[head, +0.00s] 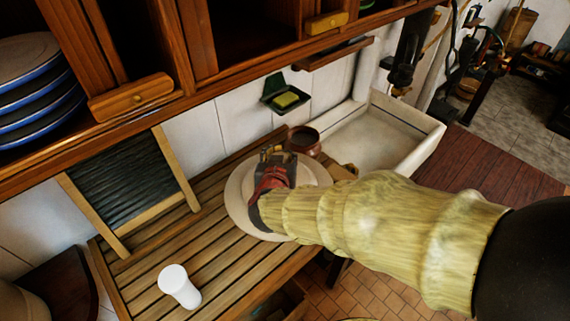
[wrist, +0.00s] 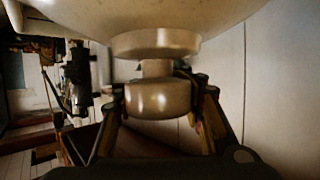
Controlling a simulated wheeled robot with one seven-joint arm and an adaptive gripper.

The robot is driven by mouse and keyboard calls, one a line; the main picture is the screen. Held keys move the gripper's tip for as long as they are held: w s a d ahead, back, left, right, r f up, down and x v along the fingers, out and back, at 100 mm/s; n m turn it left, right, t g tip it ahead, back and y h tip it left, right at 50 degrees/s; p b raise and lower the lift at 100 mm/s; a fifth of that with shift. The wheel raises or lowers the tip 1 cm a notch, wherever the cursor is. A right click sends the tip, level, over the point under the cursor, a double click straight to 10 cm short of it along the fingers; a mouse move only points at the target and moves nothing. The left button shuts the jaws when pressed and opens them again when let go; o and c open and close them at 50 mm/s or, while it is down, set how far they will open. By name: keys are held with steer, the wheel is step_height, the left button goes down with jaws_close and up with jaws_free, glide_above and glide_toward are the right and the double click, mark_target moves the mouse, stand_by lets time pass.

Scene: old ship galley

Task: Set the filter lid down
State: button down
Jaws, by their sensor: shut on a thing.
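The filter lid (head: 240,208) is a wide, pale cream disc over the right part of the slatted wooden counter (head: 150,262). My gripper (head: 274,164) is at the lid in the head view, and my arm sleeve covers part of the lid's right side. In the wrist view the underside or face of the lid (wrist: 150,14) fills the top, with its round knob (wrist: 157,97) between my fingers (wrist: 158,108). My gripper is shut on the knob. I cannot tell whether the lid touches the slats or hangs just above them.
A washboard (head: 122,182) leans on the tiled wall. A brown pot (head: 303,139) sits behind the lid, beside the pale sink (head: 372,145). A wooden cabinet (head: 200,60) overhangs the back. Slats left of the lid are clear.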

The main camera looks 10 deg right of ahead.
steer(key=w+f, duration=0.1)
steer(key=w+a+f+b, duration=0.1)
steer(key=w+f, duration=0.2)
steer(key=f, duration=0.1)
steer(key=shift+w+a+b, duration=0.25)
steer(key=shift+w+b, duration=0.1)
steer(key=shift+w, duration=0.05)
steer(key=shift+w+a+f+b, duration=0.1)
steer(key=shift+w+f+b, duration=0.15)
steer(key=shift+f, duration=0.75)
steer(key=shift+w+f+b, duration=0.1)
steer(key=shift+f+b, duration=0.2)
steer(key=shift+f, duration=0.75)
steer(key=c, duration=1.1)
jaws_free()
steer(key=shift+s+f, duration=0.1)
steer(key=shift+f, duration=0.1)
steer(key=shift+s+r, duration=0.15)
steer(key=shift+r, duration=0.1)
steer(key=p+v, duration=0.2)
steer(key=v, duration=0.8)
steer(key=shift+s+r, duration=0.1)
steer(key=shift+r, duration=0.05)
steer(key=shift+s+a+r, duration=0.1)
steer(key=shift+s+r, duration=0.1)
steer(key=shift+s, duration=0.5)
